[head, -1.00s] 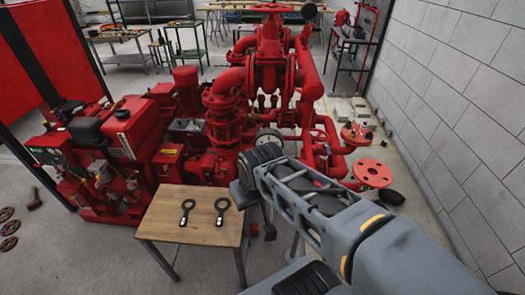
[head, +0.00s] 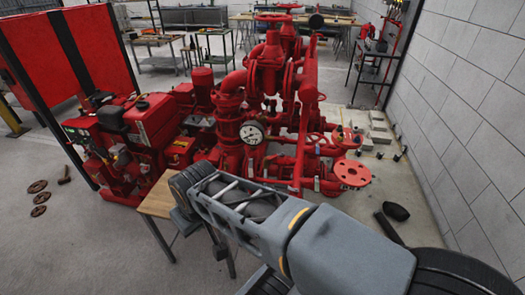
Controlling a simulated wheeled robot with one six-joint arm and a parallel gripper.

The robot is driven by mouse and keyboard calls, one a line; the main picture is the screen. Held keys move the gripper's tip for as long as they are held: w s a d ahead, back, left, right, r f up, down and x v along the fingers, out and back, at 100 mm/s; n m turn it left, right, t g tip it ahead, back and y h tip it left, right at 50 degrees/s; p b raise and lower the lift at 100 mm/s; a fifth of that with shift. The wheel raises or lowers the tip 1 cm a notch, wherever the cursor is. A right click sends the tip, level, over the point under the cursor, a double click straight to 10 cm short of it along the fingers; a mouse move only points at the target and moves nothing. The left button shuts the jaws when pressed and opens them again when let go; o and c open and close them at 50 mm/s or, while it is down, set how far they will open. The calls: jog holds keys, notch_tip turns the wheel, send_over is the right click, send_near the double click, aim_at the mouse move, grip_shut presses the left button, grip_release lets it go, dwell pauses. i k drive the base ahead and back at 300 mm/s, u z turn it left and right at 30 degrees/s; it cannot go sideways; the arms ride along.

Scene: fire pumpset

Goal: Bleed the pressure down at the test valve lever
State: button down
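The red pumpset (head: 265,80) stands ahead with pipes, flanges and handwheels. A round white-faced pressure gauge (head: 252,132) faces me at its middle; its reading is too small to tell. I cannot pick out the test valve lever for sure; small fittings sit around the low red pipework (head: 325,150) on the right. My grey arm reaches from the lower right toward the left, over the small table.
A small wooden table (head: 157,201) stands left of my arm, mostly covered by it. A red flange (head: 352,173) and a black funnel-like piece (head: 396,211) are at right, near the block wall (head: 465,110). Floor at left is open, with several rusty discs (head: 40,198).

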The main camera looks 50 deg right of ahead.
aim_at(276, 155)
jog(key=u, duration=0.1)
jog(key=k, duration=0.35)
jog(key=z, duration=1.1)
jog(key=i, duration=0.45)
jog(key=u, duration=0.05)
